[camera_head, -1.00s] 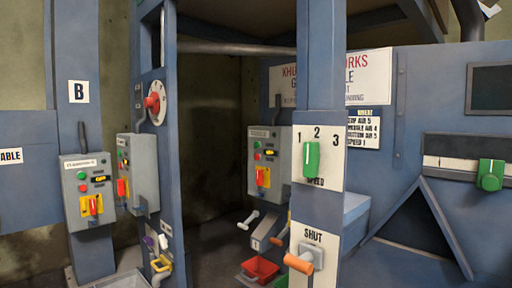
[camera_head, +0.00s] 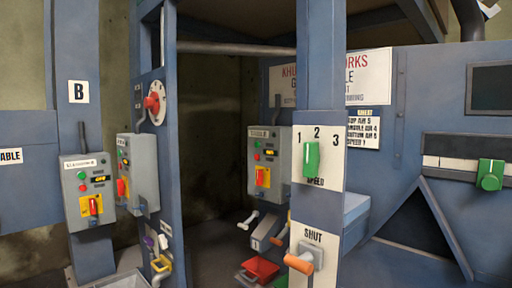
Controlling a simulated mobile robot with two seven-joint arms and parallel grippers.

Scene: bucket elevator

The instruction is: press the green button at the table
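Three grey control boxes show, each with a green button above a red one and a red lever on a yellow plate. The middle-right box (camera_head: 283,153) has a short label that seems to read "TABLE", and its green button (camera_head: 257,145) is small and in plain view. The far-left box (camera_head: 72,205) has a longer label and a green button (camera_head: 82,175). The box beside it (camera_head: 145,180) is turned sideways, with a green button (camera_head: 121,141). Neither of my grippers is in view.
A blue post with a 1-2-3 speed panel (camera_head: 330,170) and an orange "SHUT" handle (camera_head: 300,262) stands right of the middle-right box. Another blue post with a red dial (camera_head: 152,102) stands left.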

